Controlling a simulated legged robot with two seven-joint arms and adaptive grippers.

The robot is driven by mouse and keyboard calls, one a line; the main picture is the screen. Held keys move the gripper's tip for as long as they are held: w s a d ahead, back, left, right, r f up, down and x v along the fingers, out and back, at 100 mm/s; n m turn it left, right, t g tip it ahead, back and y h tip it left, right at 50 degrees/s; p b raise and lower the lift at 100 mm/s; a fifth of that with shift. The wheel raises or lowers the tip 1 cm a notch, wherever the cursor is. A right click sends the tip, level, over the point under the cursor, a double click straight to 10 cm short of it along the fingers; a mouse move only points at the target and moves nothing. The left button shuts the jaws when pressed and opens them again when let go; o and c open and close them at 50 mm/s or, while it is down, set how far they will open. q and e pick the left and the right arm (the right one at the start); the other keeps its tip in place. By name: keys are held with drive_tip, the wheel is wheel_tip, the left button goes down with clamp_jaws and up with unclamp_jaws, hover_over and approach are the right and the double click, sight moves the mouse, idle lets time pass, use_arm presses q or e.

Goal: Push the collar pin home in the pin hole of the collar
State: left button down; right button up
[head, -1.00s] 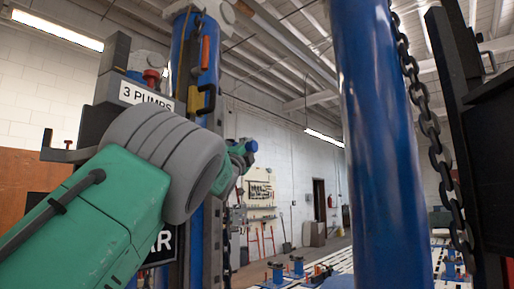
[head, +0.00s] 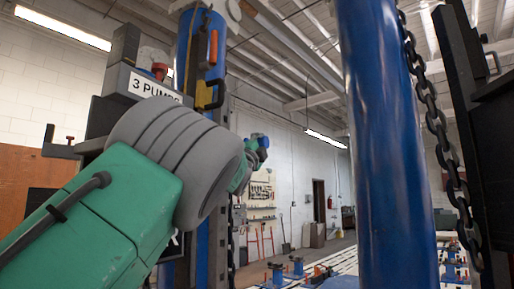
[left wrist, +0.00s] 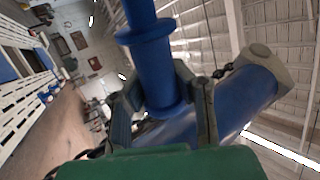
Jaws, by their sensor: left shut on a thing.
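The collar pin (left wrist: 148,50) is blue, with a wide flange partway along it. My left gripper (left wrist: 160,98) is shut on it, one finger on each side below the flange. The pin's far end runs out of the top of the left wrist view. In the head view my left gripper (head: 244,170) is mostly hidden behind my green and grey arm. A small blue end of the pin (head: 263,141) shows beyond it, in front of the far white wall. I cannot pick out the collar or its pin hole in either view. My right gripper is not in view.
A thick blue post (head: 378,150) stands right of my arm, with a hanging chain (head: 437,140) and black frame beside it. A blue column (head: 200,60) and a box with a "3 PUMPS" sign (head: 153,86) stand close behind my arm. Open space lies between column and post.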

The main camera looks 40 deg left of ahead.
use_arm(q)
drive_tip(key=shift+w+d, duration=0.1)
drive_tip(key=shift+d, duration=0.6)
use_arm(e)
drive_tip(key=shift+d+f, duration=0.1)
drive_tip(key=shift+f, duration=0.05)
use_arm(q)
drive_tip(key=shift+a, duration=0.2)
drive_tip(key=shift+d, duration=0.1)
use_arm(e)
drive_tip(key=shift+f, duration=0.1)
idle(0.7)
